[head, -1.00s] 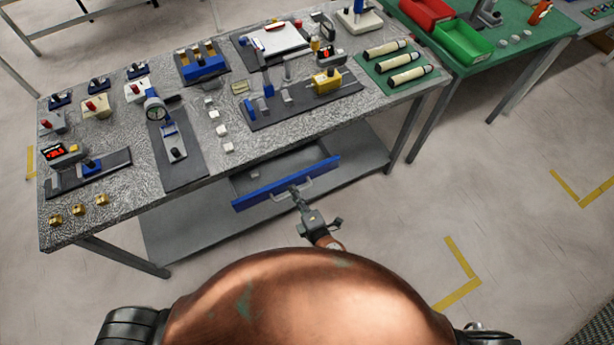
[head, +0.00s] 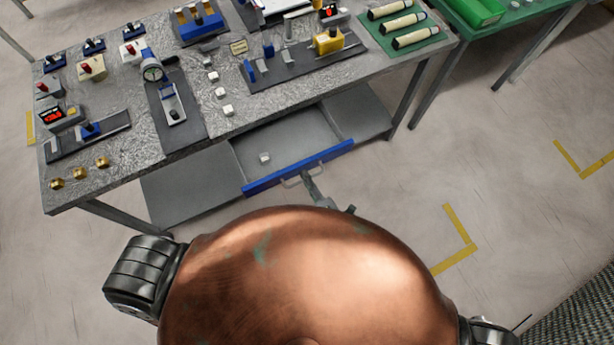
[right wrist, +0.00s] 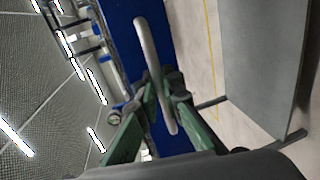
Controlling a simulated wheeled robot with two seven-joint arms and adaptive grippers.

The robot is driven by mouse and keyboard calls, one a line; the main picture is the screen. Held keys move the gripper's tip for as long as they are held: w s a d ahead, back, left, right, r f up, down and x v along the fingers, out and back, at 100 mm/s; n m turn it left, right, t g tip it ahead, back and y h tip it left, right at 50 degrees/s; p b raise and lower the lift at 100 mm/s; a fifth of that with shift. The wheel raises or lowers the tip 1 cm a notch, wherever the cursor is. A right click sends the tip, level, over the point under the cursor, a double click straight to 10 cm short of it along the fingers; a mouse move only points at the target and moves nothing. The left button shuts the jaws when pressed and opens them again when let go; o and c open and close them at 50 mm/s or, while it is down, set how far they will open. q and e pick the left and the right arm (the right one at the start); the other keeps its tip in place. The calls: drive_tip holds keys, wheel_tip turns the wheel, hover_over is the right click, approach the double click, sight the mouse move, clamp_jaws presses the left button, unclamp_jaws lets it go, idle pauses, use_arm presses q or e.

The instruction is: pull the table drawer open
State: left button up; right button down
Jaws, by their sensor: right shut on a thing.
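The table drawer (head: 290,137) is grey inside with a blue front (head: 335,153), and it stands out from under the table top. A small white block (head: 265,158) lies inside it. The drawer's pale bar handle (right wrist: 148,45) crosses the blue front in the right wrist view. My right gripper (right wrist: 162,98) is shut on the handle, with a green finger on each side of it. In the head view the right gripper (head: 308,180) is at the handle, partly hidden by my copper-coloured body. My left gripper is not in view.
The speckled table top (head: 130,175) holds several fixtures, gauges and small blocks. A lower grey shelf (head: 185,190) lies under the drawer. A green table (head: 525,30) stands at the back right. The floor in front and to the right is clear, with yellow corner marks (head: 460,240).

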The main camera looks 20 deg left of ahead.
drive_tip(key=c, duration=2.3)
unclamp_jaws()
drive_tip(key=shift+c, duration=0.2)
drive_tip(key=v, duration=1.2)
